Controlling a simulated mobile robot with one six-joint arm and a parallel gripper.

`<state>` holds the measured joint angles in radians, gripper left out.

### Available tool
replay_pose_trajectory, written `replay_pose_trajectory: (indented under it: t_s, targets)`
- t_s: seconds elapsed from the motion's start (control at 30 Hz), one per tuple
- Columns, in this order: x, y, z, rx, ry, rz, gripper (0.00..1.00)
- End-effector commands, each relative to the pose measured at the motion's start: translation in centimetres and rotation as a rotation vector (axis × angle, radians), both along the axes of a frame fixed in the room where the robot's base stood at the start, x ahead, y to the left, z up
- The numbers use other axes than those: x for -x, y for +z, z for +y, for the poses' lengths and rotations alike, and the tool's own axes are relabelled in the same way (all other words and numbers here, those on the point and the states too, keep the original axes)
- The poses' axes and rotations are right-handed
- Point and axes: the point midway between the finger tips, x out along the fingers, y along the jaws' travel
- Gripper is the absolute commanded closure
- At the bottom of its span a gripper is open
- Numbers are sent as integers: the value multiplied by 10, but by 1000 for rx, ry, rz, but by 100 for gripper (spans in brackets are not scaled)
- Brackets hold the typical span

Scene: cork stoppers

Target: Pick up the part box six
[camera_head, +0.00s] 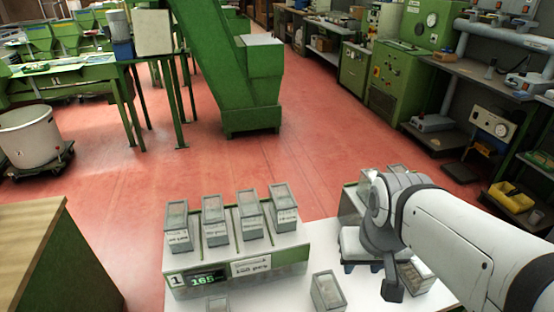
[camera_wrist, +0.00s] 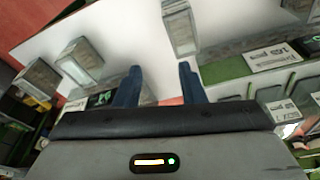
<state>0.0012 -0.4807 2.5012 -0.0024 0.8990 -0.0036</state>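Small grey part boxes with pale labels are in view, but no number can be read, so I cannot tell which one is six. In the head view one box (camera_head: 327,292) stands on the white table, and another (camera_head: 415,277) is partly hidden by my arm. In the wrist view a box (camera_wrist: 181,28) lies beyond the fingertips, a little right of the middle. My gripper (camera_wrist: 160,75) is open, with its two dark blue fingers apart and nothing between them. In the head view my gripper is mostly hidden behind the wrist.
A stand (camera_head: 238,268) marked 1 with a lit display carries several boxes in a row. A second stand (camera_head: 349,210) is partly behind my arm. Two boxes (camera_wrist: 80,62) (camera_wrist: 38,80) are at left in the wrist view.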

Motion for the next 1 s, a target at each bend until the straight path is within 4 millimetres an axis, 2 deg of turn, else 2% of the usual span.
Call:
replay_pose_trajectory:
  t_s: [0.27, 0.37, 0.43, 0.47, 0.57, 0.7, 0.83, 1.0]
  targets:
    - [0, 0, 0, 0, 0, 0, 64]
    - [-2, 1, 1, 0, 3, -1, 56]
    - [-11, 5, 5, 0, 17, -8, 51]
    - [-17, 8, 8, 0, 27, -13, 48]
    - [-47, 20, 35, -1, 66, -40, 40]
    - [-97, 38, 73, -6, 149, -88, 29]
    - [-134, 49, 110, -15, 214, -129, 29]
    - [-160, 56, 142, -25, 262, -161, 29]
